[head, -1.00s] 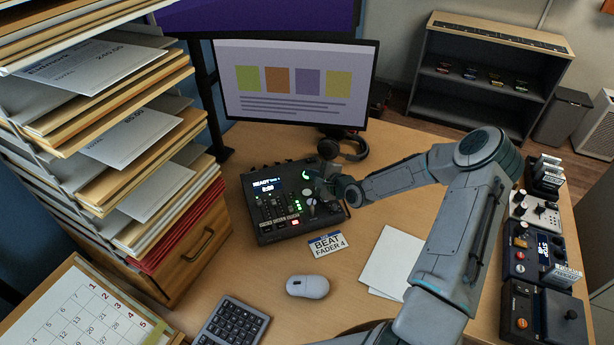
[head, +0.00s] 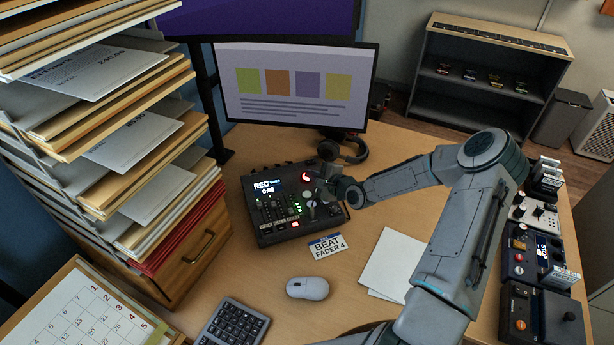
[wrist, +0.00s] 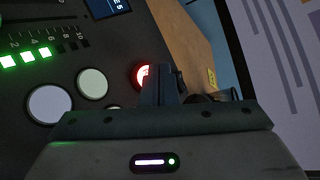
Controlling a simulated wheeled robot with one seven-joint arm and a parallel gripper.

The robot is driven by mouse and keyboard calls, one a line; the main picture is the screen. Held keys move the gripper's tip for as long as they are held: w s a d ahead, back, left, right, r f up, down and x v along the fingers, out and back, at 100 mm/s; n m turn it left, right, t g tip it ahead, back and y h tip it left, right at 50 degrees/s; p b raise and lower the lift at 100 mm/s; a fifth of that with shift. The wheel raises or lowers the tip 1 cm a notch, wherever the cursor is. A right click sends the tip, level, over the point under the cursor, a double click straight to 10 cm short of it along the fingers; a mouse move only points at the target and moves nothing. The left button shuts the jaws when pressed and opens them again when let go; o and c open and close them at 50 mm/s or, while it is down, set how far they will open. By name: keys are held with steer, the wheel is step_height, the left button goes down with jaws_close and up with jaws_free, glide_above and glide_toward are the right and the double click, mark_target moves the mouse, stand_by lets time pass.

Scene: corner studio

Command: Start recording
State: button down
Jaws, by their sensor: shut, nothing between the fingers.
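A black mixer-like recording console (head: 262,228) lies on the desk in the head view. Its small screen (head: 267,187) reads "REC" above a counter of about 0.00. A round button (head: 306,176) near its top glows red; it also shows in the wrist view (wrist: 139,75), right beside my fingertips. My gripper (head: 322,190) is over the right part of the console. In the wrist view my gripper (wrist: 168,78) is shut, with nothing held. Whether the fingertips touch the red button I cannot tell.
A "BEAT FADER 4" card (head: 327,246), a white mouse (head: 307,288) and paper sheets (head: 392,262) lie in front. A monitor (head: 295,85) and headphones (head: 343,149) stand behind. Stacked paper trays (head: 110,130) rise at left. Several devices (head: 525,250) line the right edge.

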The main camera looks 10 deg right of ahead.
steer(key=r+p, duration=0.1)
steer(key=s+r+p, duration=0.1)
steer(key=r, duration=0.1)
steer(key=s+r+p, duration=0.1)
steer(key=r, duration=0.1)
steer(key=shift+s+d, duration=0.2)
steer(key=shift+s, duration=0.05)
stand_by(0.7)
steer(key=s+d+r+n+g+h, duration=0.2)
steer(key=s+r+n+g+h, duration=0.65)
steer(key=s+r+n, duration=1.05)
steer(key=s+a+r, duration=0.1)
steer(key=s+r, duration=0.1)
steer(key=s, duration=0.3)
steer(key=s+a+r, duration=0.1)
steer(key=s+r, duration=0.1)
steer(key=s, duration=0.3)
steer(key=s+a+r+m+y, duration=0.1)
steer(key=s+r, duration=0.1)
steer(key=s, duration=0.4)
steer(key=shift+r, duration=0.3)
